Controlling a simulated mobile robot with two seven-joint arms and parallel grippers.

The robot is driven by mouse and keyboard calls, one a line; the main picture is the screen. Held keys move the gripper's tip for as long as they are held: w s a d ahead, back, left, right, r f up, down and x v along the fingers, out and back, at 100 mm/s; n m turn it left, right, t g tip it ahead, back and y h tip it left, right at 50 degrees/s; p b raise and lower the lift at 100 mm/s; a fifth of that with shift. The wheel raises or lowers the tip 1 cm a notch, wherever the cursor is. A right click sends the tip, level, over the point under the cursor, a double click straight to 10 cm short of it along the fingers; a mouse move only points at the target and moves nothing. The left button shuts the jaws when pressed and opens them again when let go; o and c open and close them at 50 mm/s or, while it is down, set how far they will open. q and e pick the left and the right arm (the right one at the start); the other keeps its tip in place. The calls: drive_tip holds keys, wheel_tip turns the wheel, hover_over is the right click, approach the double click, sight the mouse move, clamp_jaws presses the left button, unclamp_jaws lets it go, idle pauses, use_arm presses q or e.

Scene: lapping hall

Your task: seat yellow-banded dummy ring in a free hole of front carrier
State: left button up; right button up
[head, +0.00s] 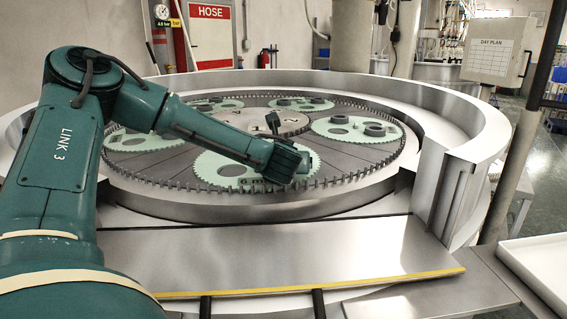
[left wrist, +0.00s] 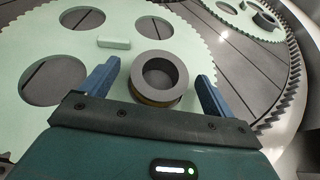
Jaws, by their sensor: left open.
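The front carrier is a pale green toothed disc (head: 215,170), also large in the left wrist view (left wrist: 25,120), with several round holes. The yellow-banded dummy ring (left wrist: 159,77) is a dark grey ring with a thin yellow band low on its side. It is between the two blue fingers of my left gripper (left wrist: 155,88), with gaps on both sides. In the head view my left gripper (head: 294,172) is low over the carrier's right part and the ring is hidden. My right gripper is not in view.
Other green carriers (head: 357,130) with grey rings lie around the dark plate, inside a toothed outer ring (head: 345,182) and a raised metal rim (head: 440,125). A small pale block (left wrist: 114,42) lies on the front carrier. A yellow-edged metal shelf (head: 270,255) in front is clear.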

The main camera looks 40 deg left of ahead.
use_arm(q)
drive_tip(key=shift+r, duration=0.1)
drive_tip(key=c, duration=1.5)
wheel_tip(320, 180, up, 10)
drive_tip(key=shift+c, duration=0.2)
drive_tip(key=shift+g+h, duration=0.3)
drive_tip(key=shift+h, duration=0.1)
drive_tip(key=shift+f+b, duration=0.95)
drive_tip(key=shift+f, duration=3.25)
